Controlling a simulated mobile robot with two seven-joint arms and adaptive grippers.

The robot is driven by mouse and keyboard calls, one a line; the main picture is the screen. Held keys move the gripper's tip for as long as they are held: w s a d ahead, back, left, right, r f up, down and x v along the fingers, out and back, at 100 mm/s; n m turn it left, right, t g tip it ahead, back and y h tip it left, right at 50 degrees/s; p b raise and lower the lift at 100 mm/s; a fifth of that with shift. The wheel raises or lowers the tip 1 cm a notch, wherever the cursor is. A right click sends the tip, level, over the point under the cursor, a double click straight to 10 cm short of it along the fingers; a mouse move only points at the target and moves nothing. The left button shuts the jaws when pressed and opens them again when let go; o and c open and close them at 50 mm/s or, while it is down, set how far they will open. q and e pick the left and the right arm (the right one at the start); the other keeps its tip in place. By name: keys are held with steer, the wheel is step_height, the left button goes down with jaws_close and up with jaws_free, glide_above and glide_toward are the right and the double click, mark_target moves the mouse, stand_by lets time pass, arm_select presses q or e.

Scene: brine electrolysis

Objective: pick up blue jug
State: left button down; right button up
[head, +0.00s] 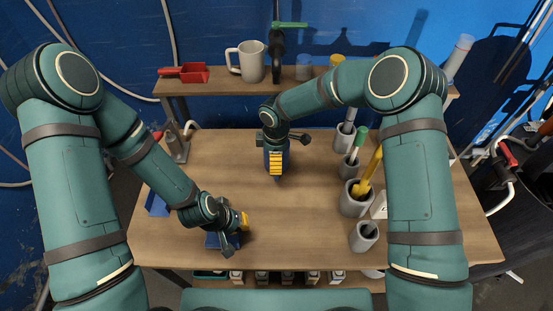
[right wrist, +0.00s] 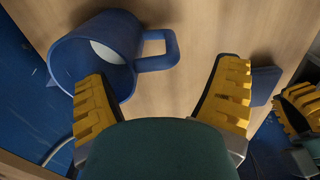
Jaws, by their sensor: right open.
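The blue jug (right wrist: 88,60) shows at the upper left of the right wrist view, its open mouth towards the camera and its handle (right wrist: 158,50) pointing right. My right gripper (right wrist: 162,85) is open; its left finger overlaps the jug's rim in the picture and the handle lies beyond the gap between the fingers. I cannot tell whether a finger touches the jug. In the head view my right gripper (head: 277,163) is over the back middle of the table and mostly hides the jug. My left gripper (head: 241,222) is low over the front left; its jaw opening is unclear.
A blue object (head: 213,241) lies under my left gripper on the wooden table (head: 320,235). Grey cylindrical holders (head: 364,236) with tools line the right side. The table's middle is clear.

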steer(key=shift+d+f, duration=0.1)
steer(key=shift+f, duration=1.85)
steer(key=c, duration=1.3)
steer(key=shift+o, duration=0.2)
steer(key=shift+r, duration=0.1)
